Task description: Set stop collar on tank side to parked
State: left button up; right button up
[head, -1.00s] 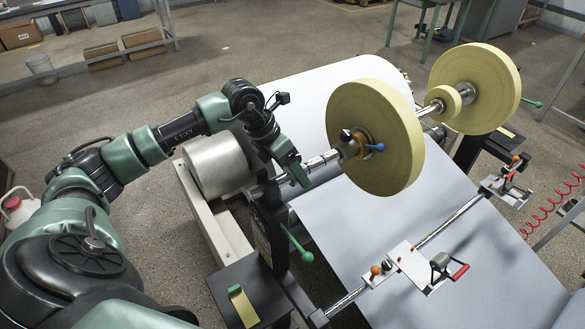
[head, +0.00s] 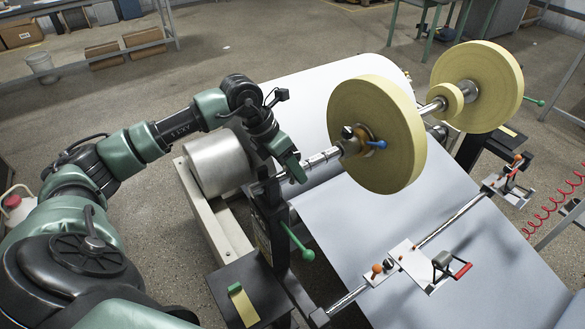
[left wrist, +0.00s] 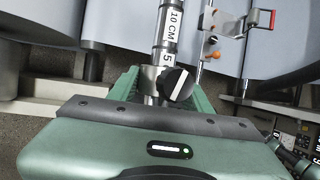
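The steel shaft (head: 322,158) carries a large yellow roll at its near part. My left gripper (head: 296,171) points down at the shaft's near end. In the left wrist view, a metal collar with a black knob (left wrist: 178,83) sits on the shaft, which is printed "10 CM" and "5". The green fingers of my left gripper (left wrist: 160,92) stand on both sides of the collar and knob. I cannot tell whether they touch it. The collar is mostly hidden by the gripper in the head view. My right gripper is not in view.
A yellow roll (head: 376,170) with a black knob and blue lever at its hub sits farther along the shaft. A green-knobbed lever (head: 306,254) juts out by the near stand. A lower rail carries a plate with a red-handled clamp (head: 442,266). White web lies beneath.

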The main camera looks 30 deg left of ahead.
pick_arm(q)
jog(key=o, duration=0.4)
jog(key=shift+c, duration=0.2)
jog(key=shift+a+r, duration=0.1)
jog(key=b+v, duration=0.1)
jog(key=v, duration=0.6)
jog(key=shift+r+b, duration=0.3)
jog(key=shift+r, duration=0.05)
jog(key=shift+s+f, duration=0.1)
jog(key=shift+s, duration=0.05)
